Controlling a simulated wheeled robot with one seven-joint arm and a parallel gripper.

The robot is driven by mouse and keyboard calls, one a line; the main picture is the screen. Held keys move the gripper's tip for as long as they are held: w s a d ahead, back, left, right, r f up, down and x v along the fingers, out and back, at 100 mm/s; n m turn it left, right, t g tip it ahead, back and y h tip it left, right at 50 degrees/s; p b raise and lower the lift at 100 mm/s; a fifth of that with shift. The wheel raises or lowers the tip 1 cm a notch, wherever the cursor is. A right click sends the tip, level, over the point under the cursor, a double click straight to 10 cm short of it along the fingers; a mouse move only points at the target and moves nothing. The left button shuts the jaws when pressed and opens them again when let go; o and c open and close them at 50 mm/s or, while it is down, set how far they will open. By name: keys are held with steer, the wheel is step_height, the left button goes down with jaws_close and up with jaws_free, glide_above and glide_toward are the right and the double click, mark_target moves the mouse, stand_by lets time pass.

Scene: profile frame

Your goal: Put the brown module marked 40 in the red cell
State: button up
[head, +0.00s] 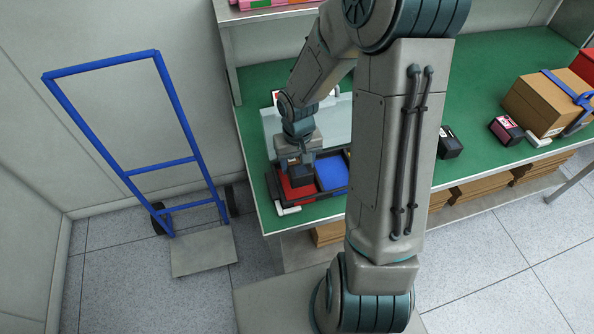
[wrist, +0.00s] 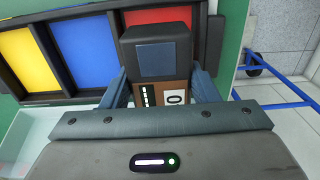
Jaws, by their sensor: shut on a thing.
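My gripper (wrist: 162,88) is shut on a brown module (wrist: 176,93) with a dark top and a blue-grey panel. In the wrist view a white label on its brown side shows a 0; the rest of the marking is cut off. The dark frame holds a red cell (wrist: 160,15), a blue cell (wrist: 84,50) and a yellow cell (wrist: 27,58). In the head view the module (head: 300,173) is over the rear part of the red cell (head: 297,191), beside the blue cell (head: 333,172). The exact gap below it cannot be told.
A pale translucent bin (head: 338,118) stands just behind the frame on the green bench (head: 480,80). A dark module (head: 450,146) and a red-labelled one (head: 506,130) lie to the right, near a strapped cardboard box (head: 535,105). A blue hand truck (head: 125,172) stands left.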

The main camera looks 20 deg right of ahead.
steer(key=shift+a+f, duration=0.1)
steer(key=shift+f, duration=2)
steer(key=shift+f, duration=0.15)
steer(key=o, duration=0.8)
